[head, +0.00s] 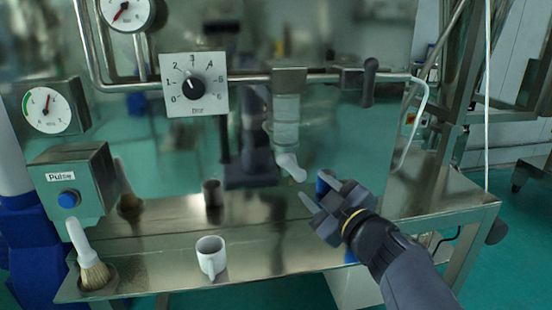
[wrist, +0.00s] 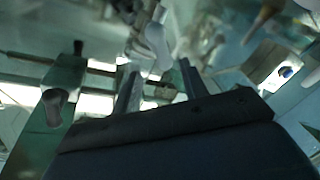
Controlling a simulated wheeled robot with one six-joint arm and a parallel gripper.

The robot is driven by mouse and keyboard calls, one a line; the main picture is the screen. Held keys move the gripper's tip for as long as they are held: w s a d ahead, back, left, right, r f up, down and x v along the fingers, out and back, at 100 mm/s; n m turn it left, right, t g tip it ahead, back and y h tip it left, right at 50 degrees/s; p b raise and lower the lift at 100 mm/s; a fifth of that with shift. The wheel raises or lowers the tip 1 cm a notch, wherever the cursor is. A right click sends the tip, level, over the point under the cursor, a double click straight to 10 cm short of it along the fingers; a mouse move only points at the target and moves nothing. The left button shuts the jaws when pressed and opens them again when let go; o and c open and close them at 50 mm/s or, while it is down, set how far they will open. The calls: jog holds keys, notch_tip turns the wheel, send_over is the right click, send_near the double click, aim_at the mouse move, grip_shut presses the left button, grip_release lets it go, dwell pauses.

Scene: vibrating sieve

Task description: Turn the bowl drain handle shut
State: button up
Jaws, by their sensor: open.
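The clear filter bowl (head: 286,122) hangs under a dark block on the horizontal pipe. The pale drain handle (head: 291,168) sits at its bottom, slanting down to the right. My gripper (head: 316,190) is open and empty, just below and right of the handle, apart from it. In the wrist view my two fingers (wrist: 158,72) stand apart, and a pale rounded piece that looks like the drain handle (wrist: 157,42) shows beyond the tips. The small outlet under the bowl is not clear.
A white mug (head: 211,258) and a brush (head: 92,270) are on the steel table (head: 160,285). A dark cup (head: 212,194) stands behind the mug. A dark lever (head: 370,78) hangs from the pipe, right of the bowl. A dial plate (head: 194,84) is left.

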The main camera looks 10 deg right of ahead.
aim_at(294, 170)
jog(key=x, duration=1)
jog(key=shift+w+a+b, duration=0.2)
jog(key=shift+w+b, duration=0.05)
jog(key=shift+b, duration=0.1)
grip_shut()
